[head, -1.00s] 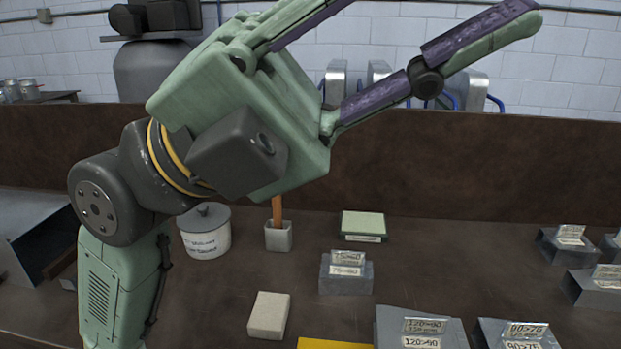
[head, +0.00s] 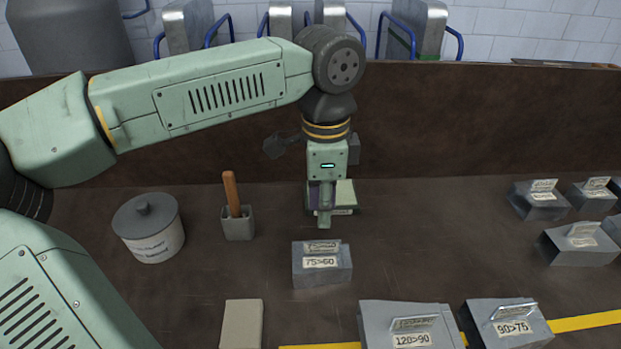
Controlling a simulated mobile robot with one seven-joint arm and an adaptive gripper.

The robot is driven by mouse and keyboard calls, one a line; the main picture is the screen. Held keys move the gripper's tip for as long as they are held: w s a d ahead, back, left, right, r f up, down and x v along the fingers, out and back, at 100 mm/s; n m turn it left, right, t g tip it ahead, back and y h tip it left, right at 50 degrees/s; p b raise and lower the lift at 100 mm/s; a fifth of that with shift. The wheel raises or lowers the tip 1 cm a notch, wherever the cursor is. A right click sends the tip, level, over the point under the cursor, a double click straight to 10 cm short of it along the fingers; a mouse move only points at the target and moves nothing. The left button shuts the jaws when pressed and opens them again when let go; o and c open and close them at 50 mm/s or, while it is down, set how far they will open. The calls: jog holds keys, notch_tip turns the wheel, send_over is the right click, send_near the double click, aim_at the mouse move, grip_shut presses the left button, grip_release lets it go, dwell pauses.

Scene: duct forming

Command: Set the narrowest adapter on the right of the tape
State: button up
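The adapter labelled 75>60 (head: 322,275) is a grey metal block with an upright label tab. It stands on the brown bench at the middle. A larger adapter labelled 120>90 (head: 378,318) and one labelled 90>75 (head: 488,338) stand at the front. A yellow tape line (head: 586,321) runs across the bench and is partly covered by these two. My gripper (head: 323,222) points down behind the 75>60 adapter, apart from it in the picture. I see its fingers edge-on, so their opening is hidden.
A pale green-topped block (head: 346,193) is partly behind my gripper. A lidded grey pot (head: 150,235), a holder (head: 238,228) with a wooden handle and a beige block (head: 241,325) are to the left. Several grey adapters (head: 578,247) stand at right.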

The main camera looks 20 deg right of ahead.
aim_at(322, 241)
jog(key=shift+w+a+f, duration=0.1)
jog(key=shift+f, duration=0.25)
notch_tip(322, 241, down, 8)
jog(key=b, duration=0.7)
jog(key=shift+f, duration=0.2)
jog(key=shift+r, duration=0.1)
jog(key=shift+c, duration=0.6)
grip_shut()
jog(key=shift+r, duration=0.1)
